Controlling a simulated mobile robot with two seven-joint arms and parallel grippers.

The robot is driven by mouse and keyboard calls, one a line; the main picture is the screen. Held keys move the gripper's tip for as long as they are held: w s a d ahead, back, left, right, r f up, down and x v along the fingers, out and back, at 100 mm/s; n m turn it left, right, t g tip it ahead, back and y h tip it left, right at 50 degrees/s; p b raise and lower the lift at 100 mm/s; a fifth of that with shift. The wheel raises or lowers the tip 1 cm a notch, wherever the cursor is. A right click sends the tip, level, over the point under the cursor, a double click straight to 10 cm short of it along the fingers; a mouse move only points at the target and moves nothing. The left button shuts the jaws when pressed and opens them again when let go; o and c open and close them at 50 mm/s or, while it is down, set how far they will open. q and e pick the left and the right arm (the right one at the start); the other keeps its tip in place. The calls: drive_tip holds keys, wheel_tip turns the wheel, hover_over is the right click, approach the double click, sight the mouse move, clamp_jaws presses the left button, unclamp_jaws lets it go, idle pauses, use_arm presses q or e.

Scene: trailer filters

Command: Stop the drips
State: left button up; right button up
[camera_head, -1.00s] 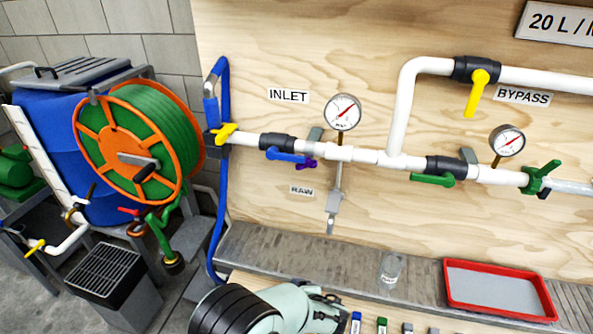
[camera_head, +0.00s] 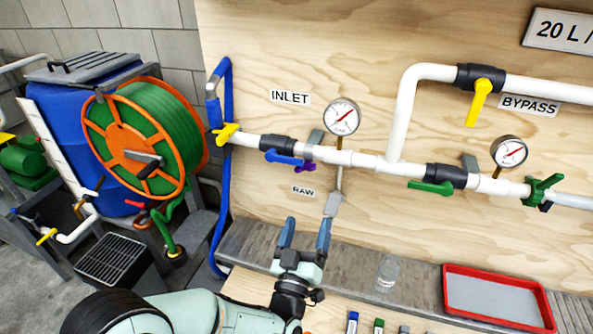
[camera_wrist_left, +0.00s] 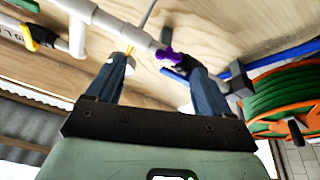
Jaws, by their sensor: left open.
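My left gripper (camera_head: 304,236) is open and empty, pointing up below the RAW label and the sampling outlet (camera_head: 333,204), a grey spout under the inlet pipe. In the left wrist view its two fingers (camera_wrist_left: 160,80) are spread, with a purple tap handle (camera_wrist_left: 170,57) near the right fingertip. The purple handle (camera_head: 304,167) sits on the white pipe (camera_head: 330,155) next to a blue valve handle (camera_head: 284,159). A green valve handle (camera_head: 432,187) and a yellow bypass handle (camera_head: 478,102) are further right. No drips can be made out. My right gripper is not visible.
A glass jar (camera_head: 387,273) and a red tray (camera_head: 497,301) stand on the metal ledge below the pipes. Left are a hose reel (camera_head: 128,152), a blue tank (camera_head: 62,130) and a drain grate (camera_head: 112,260). Pressure gauges (camera_head: 342,117) stand above the pipe.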

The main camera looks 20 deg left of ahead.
sight(306, 167)
use_arm(q)
drive_tip(key=w+a+r+y+p, duration=0.1)
drive_tip(key=w+a+r, duration=0.1)
drive_tip(key=w, duration=0.4)
drive_tip(key=w+a+r+n+y+p, duration=0.1)
drive_tip(key=w+r, duration=0.3)
drive_tip(key=w, duration=0.1)
drive_tip(key=shift+w+a, duration=0.35)
drive_tip(key=shift+c, duration=0.3)
